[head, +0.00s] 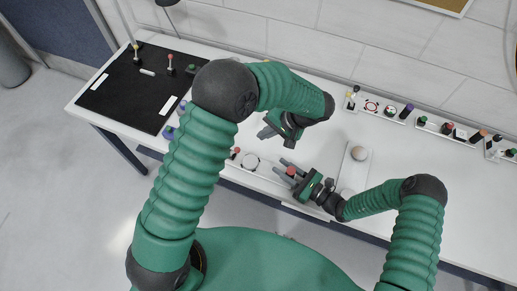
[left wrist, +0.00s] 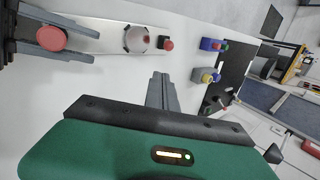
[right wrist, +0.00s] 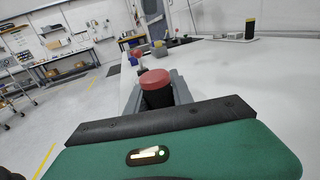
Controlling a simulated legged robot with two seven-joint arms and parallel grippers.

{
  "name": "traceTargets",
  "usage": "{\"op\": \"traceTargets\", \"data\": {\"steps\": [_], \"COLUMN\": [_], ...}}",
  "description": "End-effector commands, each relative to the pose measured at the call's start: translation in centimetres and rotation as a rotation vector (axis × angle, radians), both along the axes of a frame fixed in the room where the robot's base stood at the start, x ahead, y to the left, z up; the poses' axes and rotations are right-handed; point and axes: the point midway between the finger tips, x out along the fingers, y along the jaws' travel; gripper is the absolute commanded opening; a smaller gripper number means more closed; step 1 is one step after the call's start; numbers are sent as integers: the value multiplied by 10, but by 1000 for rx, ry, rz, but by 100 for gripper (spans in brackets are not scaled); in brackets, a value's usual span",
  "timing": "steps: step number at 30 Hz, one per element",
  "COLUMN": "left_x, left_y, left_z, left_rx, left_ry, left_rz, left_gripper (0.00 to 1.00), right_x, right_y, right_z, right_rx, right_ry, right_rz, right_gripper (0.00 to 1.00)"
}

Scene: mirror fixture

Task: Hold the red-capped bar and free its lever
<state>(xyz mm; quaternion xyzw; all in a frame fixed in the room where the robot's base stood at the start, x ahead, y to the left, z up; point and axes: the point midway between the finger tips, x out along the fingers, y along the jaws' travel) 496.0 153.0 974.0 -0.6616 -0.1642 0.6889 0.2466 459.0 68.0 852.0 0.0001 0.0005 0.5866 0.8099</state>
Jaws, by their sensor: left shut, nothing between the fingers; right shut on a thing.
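The red-capped bar (right wrist: 155,90) stands between the fingers of my right gripper (head: 281,168), which is shut on it. Its red cap (left wrist: 51,38) shows above the dark fingers in the left wrist view. A white fixture plate (left wrist: 100,40) lies under it, with a round grey-white part (left wrist: 136,39) and a smaller red-topped piece (left wrist: 166,43) at the other end. I cannot make out the lever clearly. My left gripper (head: 265,132) is shut and empty, above the table behind the plate. Its fingertips (left wrist: 160,78) are apart from the plate in the left wrist view.
A black board (head: 130,90) with several small pegs covers the table's left end. Blue-based pieces (left wrist: 210,44) stand between it and the plate. More small fixtures (head: 435,125) line the back right.

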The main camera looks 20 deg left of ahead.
Motion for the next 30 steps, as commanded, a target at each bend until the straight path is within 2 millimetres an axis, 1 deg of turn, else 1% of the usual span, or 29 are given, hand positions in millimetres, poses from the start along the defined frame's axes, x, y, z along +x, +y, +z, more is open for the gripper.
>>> {"op": "traceTargets", "data": {"steps": [1,3,6,9,12,16,25,28,30], "left_x": [9,19,28,33,35,35,35,33,31], "left_y": [-8,-18,-27,-32,-34,-35,-34,-28,-21], "left_z": [-4,-7,-9,-11,-12,-12,-14,-20,-28], "left_rx": [14,44,92,135,165,178,178,180,181], "left_ry": [-66,-179,-328,-447,-519,-553,-552,-553,-552], "left_rz": [123,324,587,788,907,961,961,960,959], "left_gripper": [0,0,0,0,0,0,0,0,0], "right_x": [0,0,0,0,0,0,-1,-1,-1], "right_y": [0,0,0,0,0,0,0,0,0], "right_z": [1,1,1,1,1,1,0,0,0], "right_rx": [2,2,1,1,1,1,1,0,0], "right_ry": [-2,-2,-1,-1,-1,-1,-1,-1,-1], "right_rz": [0,0,0,0,-1,0,0,0,0], "right_gripper": [0,0,0,0,0,0,0,0,0]}}
